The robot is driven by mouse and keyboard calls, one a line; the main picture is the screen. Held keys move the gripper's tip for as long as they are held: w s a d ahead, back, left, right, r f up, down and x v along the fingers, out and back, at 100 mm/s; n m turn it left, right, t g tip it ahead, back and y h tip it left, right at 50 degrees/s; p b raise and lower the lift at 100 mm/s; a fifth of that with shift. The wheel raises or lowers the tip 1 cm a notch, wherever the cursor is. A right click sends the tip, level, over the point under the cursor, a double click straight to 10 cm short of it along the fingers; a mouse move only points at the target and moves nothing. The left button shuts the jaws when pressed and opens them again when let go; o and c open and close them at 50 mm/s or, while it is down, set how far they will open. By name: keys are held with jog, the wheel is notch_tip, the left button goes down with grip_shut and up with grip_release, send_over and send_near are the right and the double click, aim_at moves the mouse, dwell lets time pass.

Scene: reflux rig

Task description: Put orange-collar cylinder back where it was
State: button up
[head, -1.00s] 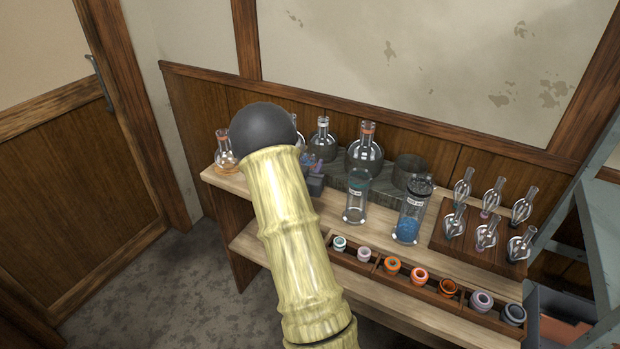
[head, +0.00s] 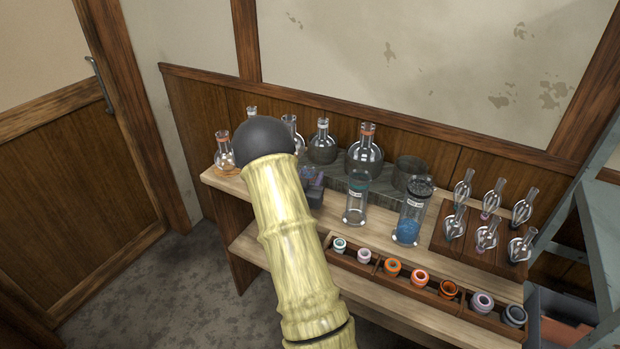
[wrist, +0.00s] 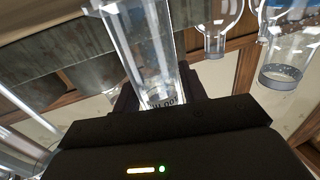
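In the wrist view, my gripper (wrist: 158,88) has its dark fingers on either side of a clear glass cylinder (wrist: 143,45) with a dark printed label near the fingers. The fingers appear closed on it. Its collar colour does not show, so I cannot confirm the orange collar there. In the head view, my arm hides the gripper and the held cylinder. Two other cylinders stand on the bench: one with a teal collar (head: 356,200) and one with a dark top and blue contents (head: 411,218).
Round flasks (head: 364,158) stand along the back of the bench (head: 385,238), near a grey cylindrical vessel (head: 408,172). A dark block with purple items (head: 312,186) sits beside my arm. Small glass pieces stand on a wooden rack (head: 452,240) at right. Coloured rings lie in a front tray (head: 375,277).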

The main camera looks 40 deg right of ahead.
jog(key=shift+o, duration=1.3)
jog(key=shift+r, duration=0.1)
jog(key=b+v, duration=0.1)
jog(key=v, duration=1.1)
